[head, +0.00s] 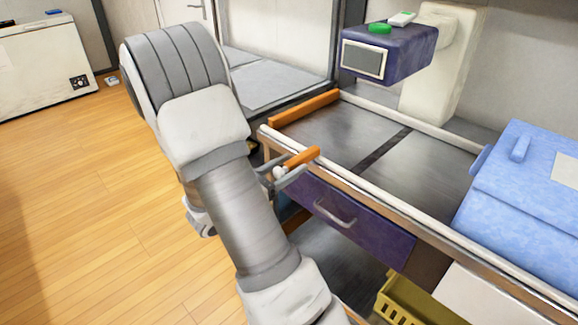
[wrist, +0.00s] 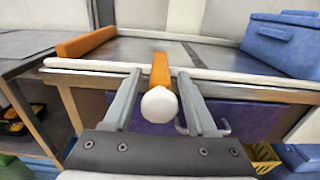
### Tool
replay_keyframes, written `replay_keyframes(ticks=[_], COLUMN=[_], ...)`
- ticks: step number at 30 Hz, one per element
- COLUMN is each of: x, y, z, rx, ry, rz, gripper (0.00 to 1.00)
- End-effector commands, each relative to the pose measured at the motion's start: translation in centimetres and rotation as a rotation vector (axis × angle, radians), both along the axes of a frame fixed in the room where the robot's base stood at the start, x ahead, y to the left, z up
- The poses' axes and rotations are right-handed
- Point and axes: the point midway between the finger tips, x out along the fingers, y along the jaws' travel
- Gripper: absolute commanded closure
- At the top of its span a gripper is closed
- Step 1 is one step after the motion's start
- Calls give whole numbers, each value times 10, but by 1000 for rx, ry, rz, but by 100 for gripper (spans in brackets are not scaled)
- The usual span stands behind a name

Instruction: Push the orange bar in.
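An orange bar (head: 303,157) with a white round knob (head: 279,173) on its near end lies across the pale front rail of the metal counter. It points away from me in the wrist view (wrist: 160,71), and the knob (wrist: 159,104) faces me. My gripper (head: 282,177) is at the counter's front edge. In the wrist view my gripper (wrist: 158,76) is open, one finger on each side of the knob and bar, with gaps showing on both sides. Whether anything touches behind the knob is hidden.
A fixed-looking orange strip (head: 304,108) edges the counter's left side. A purple drawer (head: 345,222) with a grey handle is below the rail. A blue box (head: 525,190) stands at right, and a purple device (head: 388,52) at the back. The metal top (head: 345,130) is largely clear.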

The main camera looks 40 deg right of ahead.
Motion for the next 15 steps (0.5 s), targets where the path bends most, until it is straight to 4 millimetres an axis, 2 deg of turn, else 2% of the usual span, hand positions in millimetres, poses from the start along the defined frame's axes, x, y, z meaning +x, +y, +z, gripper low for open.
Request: replay_keyframes(ticks=[1,9,15], x=[0,0,0], y=[0,0,0], z=[0,0,0], rx=[0,0,0], ry=[0,0,0], rz=[0,0,0], gripper=[53,100,100])
